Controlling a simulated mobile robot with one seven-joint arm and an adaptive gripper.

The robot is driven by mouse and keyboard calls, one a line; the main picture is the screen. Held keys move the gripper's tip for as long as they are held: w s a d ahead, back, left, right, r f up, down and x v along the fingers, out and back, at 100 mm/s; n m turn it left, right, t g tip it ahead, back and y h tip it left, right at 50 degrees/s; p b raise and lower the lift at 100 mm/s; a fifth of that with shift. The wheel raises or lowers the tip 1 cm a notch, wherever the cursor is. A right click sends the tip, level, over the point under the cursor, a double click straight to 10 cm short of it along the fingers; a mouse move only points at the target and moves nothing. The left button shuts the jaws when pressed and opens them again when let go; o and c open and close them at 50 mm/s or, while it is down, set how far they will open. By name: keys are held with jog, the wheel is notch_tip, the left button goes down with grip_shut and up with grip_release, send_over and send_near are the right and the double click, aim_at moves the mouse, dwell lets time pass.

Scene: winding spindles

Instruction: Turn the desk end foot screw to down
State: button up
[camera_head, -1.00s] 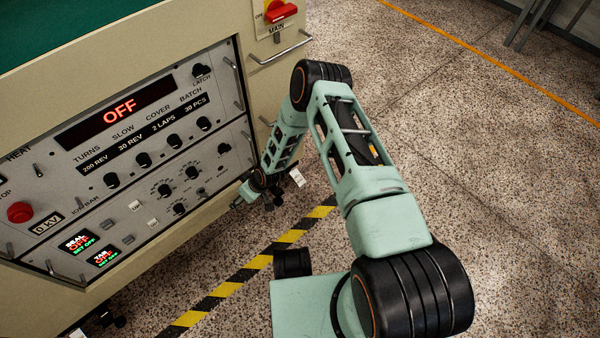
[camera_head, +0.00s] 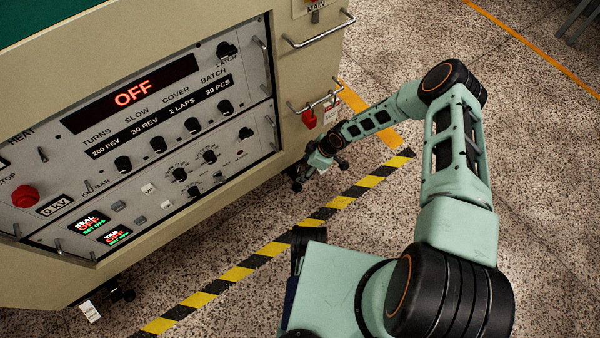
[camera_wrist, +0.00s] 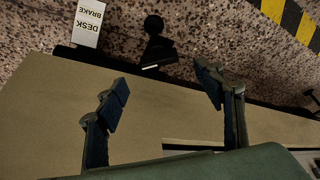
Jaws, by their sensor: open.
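A dark foot fitting with a round knob (camera_wrist: 153,26) shows beyond the cabinet's lower edge in the wrist view, beside a white tag reading DESK BRAKE (camera_wrist: 88,22). I cannot tell which dark part is the foot screw or how it is set. My gripper (camera_wrist: 166,96) is open and empty, its two fingers spread over the beige cabinet panel. The fitting lies ahead of the fingers, between their directions and apart from them. In the head view my gripper (camera_head: 312,166) is low by the cabinet's right corner, where my arm partly hides the foot.
The beige cabinet (camera_head: 225,220) carries a control panel with an OFF display (camera_head: 133,93). Handles (camera_head: 320,30) and a red padlock-like item (camera_head: 309,118) stick out on its right side. Another foot (camera_head: 122,294) is at lower left. Yellow-black floor tape (camera_head: 240,270) crosses clear speckled floor.

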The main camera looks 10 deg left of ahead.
aim_at(297, 173)
jog(key=b+x, duration=0.2)
jog(key=x, duration=0.4)
jog(key=shift+a+f, duration=0.1)
jog(key=shift+f, duration=0.05)
jog(key=shift+c, duration=0.2)
jog(key=c, duration=1.1)
jog(key=shift+p, duration=0.55)
